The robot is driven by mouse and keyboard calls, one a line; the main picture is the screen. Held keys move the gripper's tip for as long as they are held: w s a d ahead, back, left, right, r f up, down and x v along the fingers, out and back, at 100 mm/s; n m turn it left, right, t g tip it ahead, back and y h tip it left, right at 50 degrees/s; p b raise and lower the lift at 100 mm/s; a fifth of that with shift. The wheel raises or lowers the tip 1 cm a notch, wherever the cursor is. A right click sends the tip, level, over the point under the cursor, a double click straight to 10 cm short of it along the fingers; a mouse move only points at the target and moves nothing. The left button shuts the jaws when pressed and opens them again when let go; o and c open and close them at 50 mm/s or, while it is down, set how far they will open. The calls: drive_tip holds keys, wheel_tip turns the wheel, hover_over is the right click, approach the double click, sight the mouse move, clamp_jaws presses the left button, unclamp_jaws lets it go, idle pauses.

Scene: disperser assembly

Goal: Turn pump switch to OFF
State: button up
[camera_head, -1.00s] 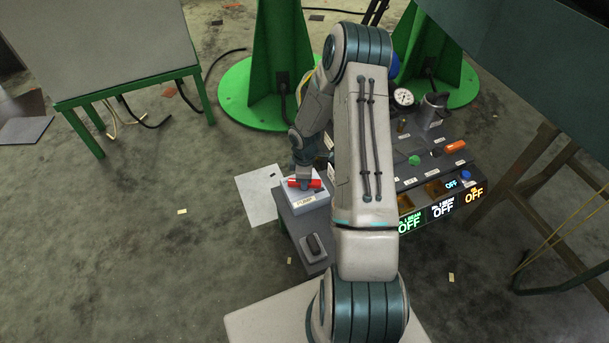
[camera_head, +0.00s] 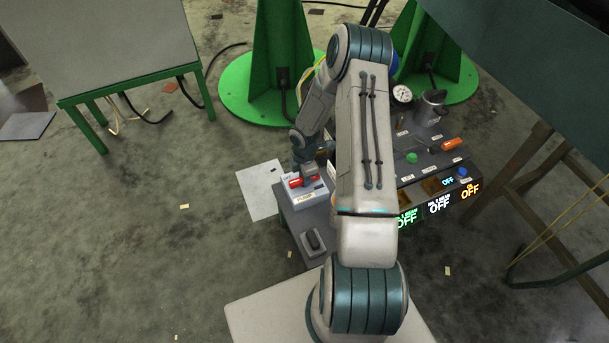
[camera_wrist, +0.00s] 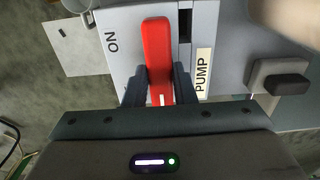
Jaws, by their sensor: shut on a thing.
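The pump switch is a pale grey box (camera_head: 308,197) with a red handle (camera_head: 297,183), on the left end of the bench. In the wrist view the red handle (camera_wrist: 157,50) lies along the box, between the "ON" marking (camera_wrist: 112,42) and the "PUMP" label (camera_wrist: 203,72). My gripper (camera_wrist: 159,88) is shut on the red handle, one dark finger on each side. It also shows from above in the head view (camera_head: 305,178), where the arm comes down over the switch. I see no "OFF" marking on the switch box; part of the box is hidden by my gripper.
A dark rocker-like control (camera_head: 314,240) sits on the bench near the switch. A white sheet (camera_head: 258,188) lies on the floor left of the bench.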

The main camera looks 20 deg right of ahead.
drive_tip(key=o, duration=1)
drive_tip(key=shift+r, duration=0.1)
wheel_tip(320, 180, up, 14)
drive_tip(key=p, duration=0.3)
drive_tip(key=shift+p, duration=0.4)
